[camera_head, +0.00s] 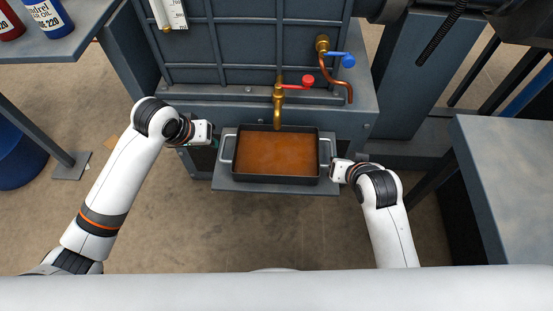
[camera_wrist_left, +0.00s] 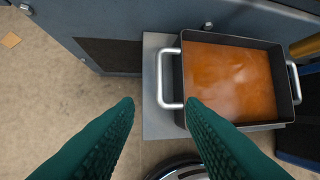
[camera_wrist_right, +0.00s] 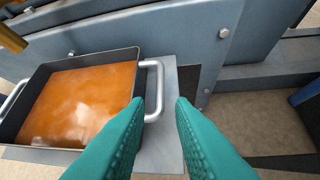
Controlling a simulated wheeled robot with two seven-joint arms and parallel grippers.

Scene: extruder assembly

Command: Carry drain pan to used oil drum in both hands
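The drain pan (camera_head: 246,180) is a dark rectangular tray full of brown-orange oil, with a metal handle at each end. It sits level on a grey shelf (camera_head: 300,189) under a brass tap (camera_head: 278,103) with a red handle. My left gripper (camera_head: 212,143) is just left of the pan; in the left wrist view its teal fingers (camera_wrist_left: 160,102) are spread, with the left handle (camera_wrist_left: 160,77) ahead between them. My right gripper (camera_head: 333,169) is beside the right handle (camera_wrist_right: 157,90); in the right wrist view its fingers (camera_wrist_right: 160,102) are apart around or close to that handle. The used oil drum cannot be identified.
A blue drum (camera_head: 20,158) stands at the far left, partly cut off. A shelf with bottles (camera_head: 47,15) is at upper left. A grey table (camera_head: 515,170) stands at right. A blue-handled valve with a copper pipe (camera_head: 338,75) is above the pan. Floor shows at left.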

